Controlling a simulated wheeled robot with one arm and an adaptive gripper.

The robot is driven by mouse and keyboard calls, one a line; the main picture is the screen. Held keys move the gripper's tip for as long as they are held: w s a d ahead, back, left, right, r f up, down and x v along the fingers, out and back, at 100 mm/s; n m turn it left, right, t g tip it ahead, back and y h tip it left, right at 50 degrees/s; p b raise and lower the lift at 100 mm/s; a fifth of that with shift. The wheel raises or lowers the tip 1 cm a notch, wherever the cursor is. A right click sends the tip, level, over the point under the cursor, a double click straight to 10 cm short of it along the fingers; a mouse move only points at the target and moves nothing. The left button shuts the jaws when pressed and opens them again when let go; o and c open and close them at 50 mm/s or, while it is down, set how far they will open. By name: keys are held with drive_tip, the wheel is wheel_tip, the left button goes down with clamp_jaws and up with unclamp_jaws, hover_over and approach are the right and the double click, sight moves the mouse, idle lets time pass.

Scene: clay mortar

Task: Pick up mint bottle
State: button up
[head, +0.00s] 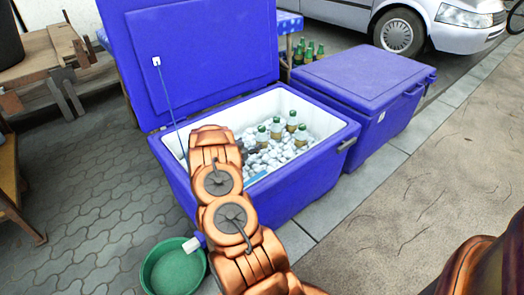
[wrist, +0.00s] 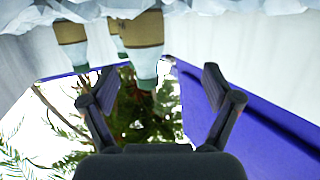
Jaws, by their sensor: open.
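Several mint-green bottles (head: 276,130) with tan labels and green caps stand in the ice of the open blue cooler (head: 334,147). The wrist view looks upside down, with the ice at the top. There, one mint bottle (wrist: 145,64) with a brown label points its neck down the picture, near the middle. A second bottle (wrist: 72,34) is to its left, and part of another is behind. My gripper (wrist: 157,74) is open and empty, its black fingers spread on either side of the near bottle's neck in the picture. In the head view my arm hides the gripper.
The cooler's white inner walls and blue rim are close around my arm. Its lid (head: 205,55) stands raised at the back, with a thin stay at the left. A closed blue cooler (head: 365,80) is on the right. A green basin (head: 172,272) lies on the paving in front.

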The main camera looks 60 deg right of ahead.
sight(259, 141)
drive_tip(key=shift+s+d+f+h, duration=0.3)
drive_tip(key=shift+s+d+f, duration=0.3)
drive_tip(key=shift+s, duration=0.2)
drive_tip(key=shift+s+d+b, duration=0.1)
drive_tip(key=shift+d+b, duration=0.2)
drive_tip(key=shift+d, duration=0.05)
drive_tip(key=shift+b+x, duration=1.1)
drive_tip(key=shift+x, duration=2.4)
drive_tip(key=shift+c, duration=0.3)
drive_tip(key=c, duration=1.5)
